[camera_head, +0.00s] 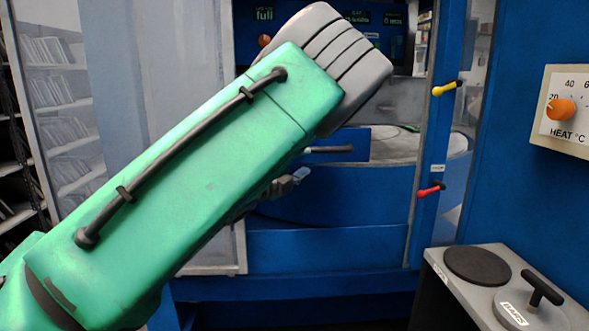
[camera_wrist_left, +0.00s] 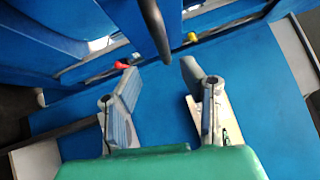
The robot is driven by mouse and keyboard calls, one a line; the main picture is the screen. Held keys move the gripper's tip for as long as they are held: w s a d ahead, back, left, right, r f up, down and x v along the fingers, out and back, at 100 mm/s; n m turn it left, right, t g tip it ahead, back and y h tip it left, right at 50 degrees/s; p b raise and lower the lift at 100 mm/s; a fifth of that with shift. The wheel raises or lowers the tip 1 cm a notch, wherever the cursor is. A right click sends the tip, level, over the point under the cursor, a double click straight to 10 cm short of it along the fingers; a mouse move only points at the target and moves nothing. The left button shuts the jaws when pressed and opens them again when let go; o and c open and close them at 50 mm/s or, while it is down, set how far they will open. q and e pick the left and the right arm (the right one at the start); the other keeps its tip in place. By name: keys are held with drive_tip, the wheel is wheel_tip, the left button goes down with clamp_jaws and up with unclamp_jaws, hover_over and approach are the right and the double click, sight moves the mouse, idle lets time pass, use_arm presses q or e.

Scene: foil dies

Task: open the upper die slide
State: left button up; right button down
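The upper die slide looks to be the blue block (camera_head: 358,140) with a grey bar handle (camera_head: 330,149) inside the blue machine in the head view. My green left arm crosses in front and hides its left part. In the left wrist view, a dark bar (camera_wrist_left: 156,28), apparently this handle, reaches down from the top edge and ends near the gap between the fingertips. My left gripper (camera_wrist_left: 161,70) is open and empty, its two fingers apart on either side of the bar's line. In the head view it is mostly hidden behind my arm. My right gripper is in neither view.
A yellow lever (camera_head: 446,88) and a red lever (camera_head: 431,189) stick out from the machine's right post. A heat dial (camera_head: 561,109) is on the right wall. A grey hotplate unit (camera_head: 470,297) stands at lower right. A grey door panel (camera_head: 165,60) is at left.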

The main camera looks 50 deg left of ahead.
use_arm(q)
drive_tip(key=shift+s+d+f, duration=0.1)
drive_tip(key=shift+s+f, duration=0.1)
drive_tip(key=shift+s, duration=0.75)
drive_tip(key=shift+s+d+f, duration=0.1)
drive_tip(key=shift+s+f, duration=0.05)
drive_tip(key=shift+s, duration=0.8)
